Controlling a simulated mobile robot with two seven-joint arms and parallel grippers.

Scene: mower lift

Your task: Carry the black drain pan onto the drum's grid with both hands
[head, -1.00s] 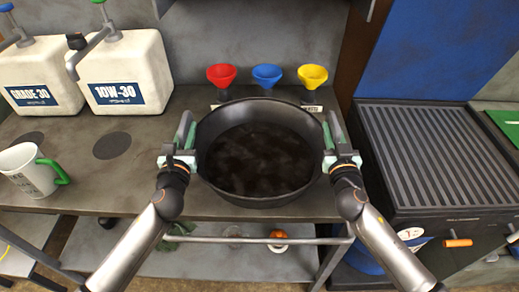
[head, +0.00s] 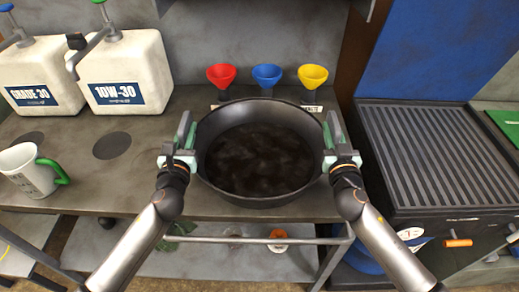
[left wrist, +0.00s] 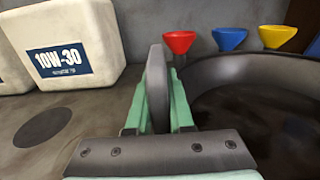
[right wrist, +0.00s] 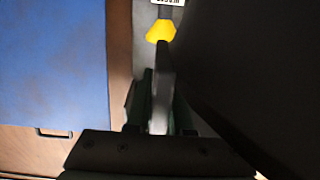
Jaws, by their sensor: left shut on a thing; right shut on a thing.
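The black drain pan (head: 258,196) is a wide round basin with dark liquid in it. It is in the middle of the head view, over the front of the workbench; I cannot tell whether it touches the top. My right gripper (head: 332,140) is shut on the right rim; the right wrist view is dark there. The drum's grid (head: 435,150), dark and slatted, lies to the right of the pan and is empty.
Red (head: 221,74), blue (head: 267,74) and yellow (head: 312,74) funnels stand behind the pan. Two white oil jugs (head: 125,70) and a mug (head: 27,172) are on the left of the workbench (head: 90,190). A gap separates the bench from the drum.

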